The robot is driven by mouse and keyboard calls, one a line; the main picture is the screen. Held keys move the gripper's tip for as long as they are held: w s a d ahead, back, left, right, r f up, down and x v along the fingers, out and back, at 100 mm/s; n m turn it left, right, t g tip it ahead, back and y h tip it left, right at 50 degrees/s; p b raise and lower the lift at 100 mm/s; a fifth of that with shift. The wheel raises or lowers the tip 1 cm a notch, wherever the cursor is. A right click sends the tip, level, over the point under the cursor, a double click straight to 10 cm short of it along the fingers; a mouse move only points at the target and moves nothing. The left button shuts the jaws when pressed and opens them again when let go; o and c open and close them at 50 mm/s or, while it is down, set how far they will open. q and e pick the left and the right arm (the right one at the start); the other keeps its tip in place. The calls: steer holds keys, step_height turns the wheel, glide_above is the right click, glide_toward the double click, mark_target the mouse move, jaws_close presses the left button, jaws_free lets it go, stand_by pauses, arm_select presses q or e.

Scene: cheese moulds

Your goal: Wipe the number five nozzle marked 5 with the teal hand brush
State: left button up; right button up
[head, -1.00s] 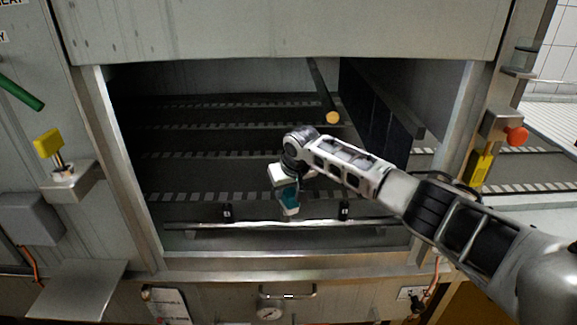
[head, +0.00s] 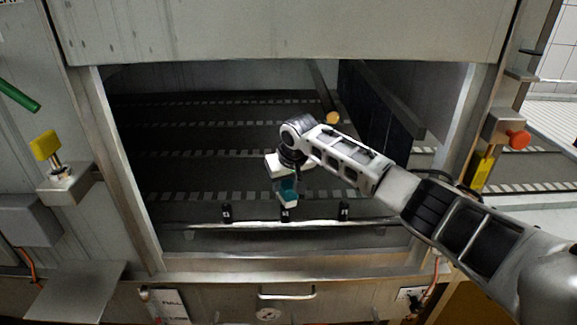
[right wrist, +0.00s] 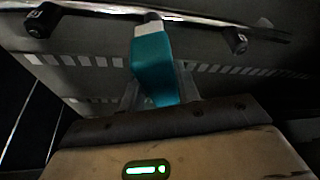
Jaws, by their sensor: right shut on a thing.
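My right gripper (head: 285,174) is shut on the teal hand brush (head: 287,190) inside the open chamber. The brush points down, with its pale end at the middle of three small dark nozzles on a metal bar (head: 210,225). The middle nozzle (head: 285,215) shows just below the brush; whether they touch is unclear. The left nozzle (head: 227,212) and right nozzle (head: 344,211) stand clear. Their marks are too small to read surely. In the right wrist view the teal brush (right wrist: 154,62) reaches up to the bar and hides the middle nozzle. My left gripper is out of view.
The chamber's metal frame (head: 125,170) stands at the left, and its front sill (head: 290,262) lies below the bar. A dark slanted panel (head: 375,105) and an orange round knob (head: 333,118) are behind my right arm. Slotted dark floor lies behind the bar.

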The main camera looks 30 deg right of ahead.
steer(key=shift+r, duration=2.6)
steer(key=shift+s, duration=0.15)
